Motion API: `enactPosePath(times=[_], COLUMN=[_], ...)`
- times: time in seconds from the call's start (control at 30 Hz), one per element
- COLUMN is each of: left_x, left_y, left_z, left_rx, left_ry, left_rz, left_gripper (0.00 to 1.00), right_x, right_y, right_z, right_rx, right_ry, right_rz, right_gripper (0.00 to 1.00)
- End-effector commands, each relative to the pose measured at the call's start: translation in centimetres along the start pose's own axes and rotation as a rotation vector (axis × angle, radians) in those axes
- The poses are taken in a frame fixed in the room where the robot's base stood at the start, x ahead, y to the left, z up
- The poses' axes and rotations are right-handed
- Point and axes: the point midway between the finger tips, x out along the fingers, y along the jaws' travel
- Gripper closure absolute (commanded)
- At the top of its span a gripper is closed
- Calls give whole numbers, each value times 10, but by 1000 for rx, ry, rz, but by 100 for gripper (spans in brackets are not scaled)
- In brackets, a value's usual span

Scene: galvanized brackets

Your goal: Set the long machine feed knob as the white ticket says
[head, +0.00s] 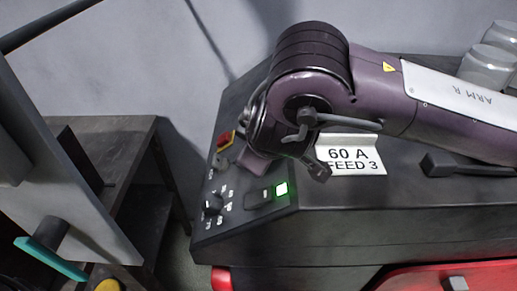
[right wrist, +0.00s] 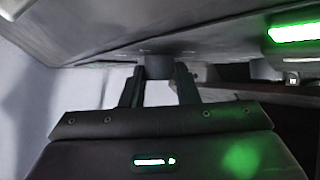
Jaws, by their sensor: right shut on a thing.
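The white ticket (head: 350,160) stands on the machine top (head: 420,205) and reads "60 A" and "FEED 3". My right gripper reaches over the control panel from the right; its arm hides the fingertips in the head view. In the right wrist view my right gripper (right wrist: 159,75) is shut on a dark knob (right wrist: 158,67), one finger on each side. It seems to be the upper knob, the feed knob; its pointer and most of its scale are hidden. A lower black knob (head: 212,205) with several printed numbers around it is free.
A green-lit switch (head: 282,188) is right of the lower knob, and it glows in the wrist view (right wrist: 305,33). A red and yellow button (head: 225,140) sits behind. A dark bar (head: 468,165) and clear jars (head: 488,65) are at right. A dark bench (head: 105,135) stands left.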

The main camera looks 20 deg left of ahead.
Motion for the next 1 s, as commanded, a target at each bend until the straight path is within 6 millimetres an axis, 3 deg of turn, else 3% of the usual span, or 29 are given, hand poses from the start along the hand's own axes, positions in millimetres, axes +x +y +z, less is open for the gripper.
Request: enactPosePath(times=[0.7,0.73,0.9,1.0], left_x=[4,4,4,4], left_y=[0,0,0,0], left_z=[0,0,0,0], left_rx=[0,0,0,0], left_ry=[0,0,0,0], left_rz=[0,0,0,0], left_gripper=[64,64,64,64], right_x=[-1,-1,0,0], right_y=[1,1,0,0], right_z=[-1,-1,-1,0], right_rx=[40,40,39,39], right_ry=[-5,-5,-6,-6], right_rz=[74,74,72,71], right_gripper=[95,71,51,51])
